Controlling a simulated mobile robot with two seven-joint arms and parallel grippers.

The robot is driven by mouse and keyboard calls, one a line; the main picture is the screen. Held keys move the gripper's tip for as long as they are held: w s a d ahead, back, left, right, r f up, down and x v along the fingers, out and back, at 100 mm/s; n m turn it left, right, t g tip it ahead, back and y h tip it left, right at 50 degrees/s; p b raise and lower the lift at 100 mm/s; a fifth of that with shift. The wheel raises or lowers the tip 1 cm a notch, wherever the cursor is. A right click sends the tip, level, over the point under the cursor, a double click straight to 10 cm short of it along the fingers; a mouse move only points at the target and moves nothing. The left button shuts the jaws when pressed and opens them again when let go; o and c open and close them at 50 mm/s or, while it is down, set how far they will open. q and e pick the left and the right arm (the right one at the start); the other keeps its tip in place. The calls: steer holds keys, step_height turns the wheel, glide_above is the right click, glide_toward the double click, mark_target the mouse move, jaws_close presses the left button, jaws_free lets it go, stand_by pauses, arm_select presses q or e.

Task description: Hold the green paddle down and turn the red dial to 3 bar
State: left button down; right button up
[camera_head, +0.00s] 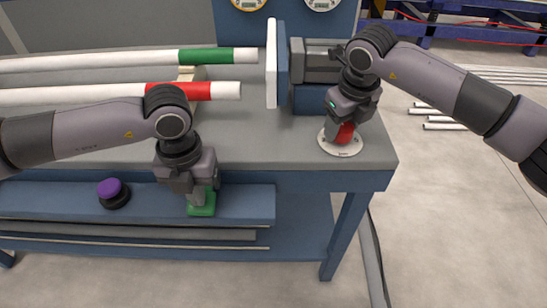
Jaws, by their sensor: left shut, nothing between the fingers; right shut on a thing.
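The green paddle (203,210) is at the front of the blue ledge below the worktop. My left gripper (198,194) is shut and empty, pointing down with its fingertips at the paddle and seeming to touch it. How far the paddle is pressed I cannot tell. The red dial (346,133) stands on a round white scale plate (341,149) at the worktop's front right corner. My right gripper (337,122) is shut on the dial from above and hides part of it. The scale marks are too small to read.
A purple knob (110,189) sits on the ledge left of the paddle. White pipes with a green band (205,56) and a red band (180,91) lie across the worktop, left of an upright white plate (271,65). Two gauges (250,4) (321,4) are cut off at the top.

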arm_select(q)
steer(key=shift+a+f, duration=0.15)
arm_select(e)
steer(key=shift+w+d+r+n, duration=0.25)
steer(key=shift+w+d+n, duration=0.05)
steer(key=shift+d+n, duration=0.25)
steer(key=n, duration=0.2)
steer(key=shift+n+y, duration=0.35)
steer(key=shift+y, duration=0.05)
arm_select(q)
steer(key=shift+r, duration=2.15)
arm_select(e)
steer(key=shift+w, duration=0.1)
steer(key=o, duration=0.9)
arm_select(q)
steer(key=shift+w+d, duration=0.1)
steer(key=shift+d, duration=0.1)
arm_select(e)
steer(key=shift+f, duration=0.1)
steer(key=shift+a, duration=0.1)
steer(key=shift+s+a+f, duration=0.15)
steer(key=shift+s+f, duration=0.05)
